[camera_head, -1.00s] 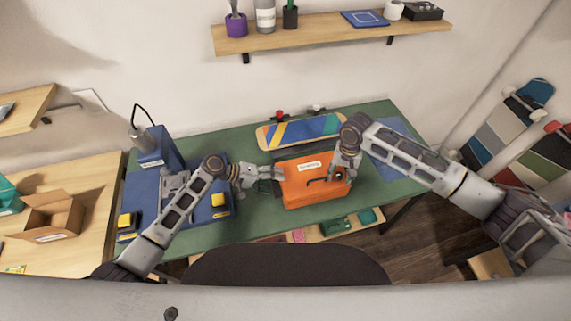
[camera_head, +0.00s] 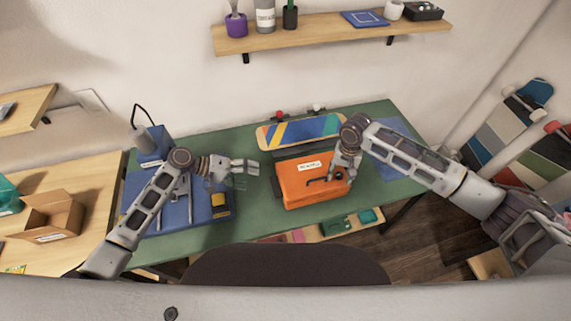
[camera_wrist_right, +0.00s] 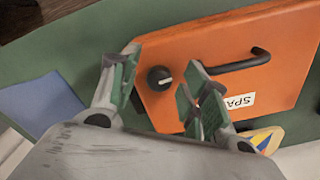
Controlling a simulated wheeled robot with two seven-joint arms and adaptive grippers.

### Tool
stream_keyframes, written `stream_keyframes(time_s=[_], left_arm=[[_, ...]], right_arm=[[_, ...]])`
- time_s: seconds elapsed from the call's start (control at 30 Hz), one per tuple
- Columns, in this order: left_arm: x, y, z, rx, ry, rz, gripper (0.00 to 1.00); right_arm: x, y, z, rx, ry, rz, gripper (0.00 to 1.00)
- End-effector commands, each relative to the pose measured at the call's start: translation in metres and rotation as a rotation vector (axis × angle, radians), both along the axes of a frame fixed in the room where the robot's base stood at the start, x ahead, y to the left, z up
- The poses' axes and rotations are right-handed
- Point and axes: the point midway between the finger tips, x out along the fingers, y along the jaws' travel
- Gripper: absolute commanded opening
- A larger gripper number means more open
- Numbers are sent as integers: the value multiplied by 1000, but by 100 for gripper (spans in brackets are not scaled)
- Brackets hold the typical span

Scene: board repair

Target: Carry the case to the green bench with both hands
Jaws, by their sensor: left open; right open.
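The orange case (camera_head: 306,189) lies on the green bench (camera_head: 240,231), with a white label and a dark handle on its top. It also shows in the right wrist view (camera_wrist_right: 285,45), with a black knob and the handle in sight. My left gripper (camera_head: 252,173) is open and empty, a little to the left of the case and apart from it. My right gripper (camera_head: 341,174) is over the right end of the case. In the right wrist view my right gripper (camera_wrist_right: 155,90) is open, its fingers either side of the knob; I cannot tell whether they touch the case.
A colourful skateboard deck (camera_head: 300,130) lies behind the case. A blue mat (camera_head: 165,215) with a yellow-topped block (camera_head: 220,203) is at the left. An open cardboard box (camera_head: 55,212) stands on the wooden table. A dark chair back (camera_head: 285,265) is in front of the bench.

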Motion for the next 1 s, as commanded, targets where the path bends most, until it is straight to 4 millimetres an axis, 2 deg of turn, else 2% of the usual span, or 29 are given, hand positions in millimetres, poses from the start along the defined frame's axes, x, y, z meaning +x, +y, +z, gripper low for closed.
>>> stream_keyframes(time_s=[0.27, 0.47, 0.67, 1.0], left_arm=[[0, 0, 0, 0, 0, 0, 80], [0, 0, 0, 0, 0, 0, 80], [0, 0, 0, 0, 0, 0, 80], [0, 0, 0, 0, 0, 0, 80]], right_arm=[[0, 0, 1, 0, 0, 0, 46], [0, 0, 11, 0, -1, 0, 46], [0, 0, 33, 0, -2, 1, 46], [1, 0, 84, 1, -3, 1, 46]])
